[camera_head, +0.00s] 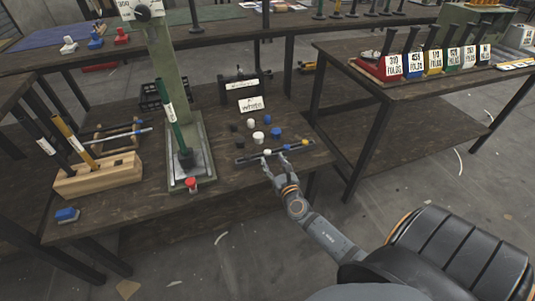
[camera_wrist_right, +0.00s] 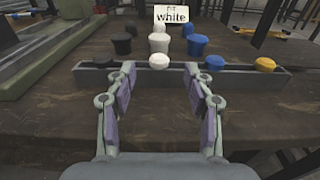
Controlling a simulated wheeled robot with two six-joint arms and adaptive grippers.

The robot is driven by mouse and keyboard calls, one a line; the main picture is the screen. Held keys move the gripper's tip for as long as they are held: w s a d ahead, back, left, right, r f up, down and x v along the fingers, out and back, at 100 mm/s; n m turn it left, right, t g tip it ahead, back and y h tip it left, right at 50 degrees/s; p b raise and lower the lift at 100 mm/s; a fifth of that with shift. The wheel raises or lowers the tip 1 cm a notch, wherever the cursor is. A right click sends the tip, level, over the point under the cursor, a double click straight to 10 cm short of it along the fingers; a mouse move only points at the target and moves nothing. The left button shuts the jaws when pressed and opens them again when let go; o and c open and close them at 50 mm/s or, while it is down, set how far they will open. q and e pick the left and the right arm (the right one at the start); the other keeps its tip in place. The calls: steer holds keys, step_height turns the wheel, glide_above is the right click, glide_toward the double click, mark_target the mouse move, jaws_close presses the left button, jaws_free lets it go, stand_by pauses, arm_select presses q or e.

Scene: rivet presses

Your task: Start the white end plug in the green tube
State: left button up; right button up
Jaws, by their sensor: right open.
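The green tube (camera_head: 177,127) stands upright, slightly tilted in the picture, in a dark holder on the base of the green press (camera_head: 160,60). A small white end plug (camera_wrist_right: 158,61) sits in the grey rail (camera_wrist_right: 240,75), between a black one and a blue one. Larger white plugs (camera_wrist_right: 158,43) stand behind it; they also show in the head view (camera_head: 258,137). My right gripper (camera_wrist_right: 160,80) is open and empty just in front of the rail, its fingers either side of the small white plug's line. It also shows in the head view (camera_head: 267,163). My left gripper is out of view.
A sign (camera_wrist_right: 171,14) reading "fit white" stands behind the plugs. Black (camera_wrist_right: 121,43) and blue plugs (camera_wrist_right: 197,44) flank the white ones. A wooden rack (camera_head: 98,178) with tubes stands left of the press, and a red button (camera_head: 191,184) is at the press's front.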

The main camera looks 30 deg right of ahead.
mark_target(269, 154)
steer(key=x, duration=0.4)
steer(key=shift+a, duration=0.1)
steer(key=shift+c, duration=0.5)
steer(key=c, duration=0.8)
steer(key=shift+o, duration=0.2)
steer(key=shift+r, duration=0.1)
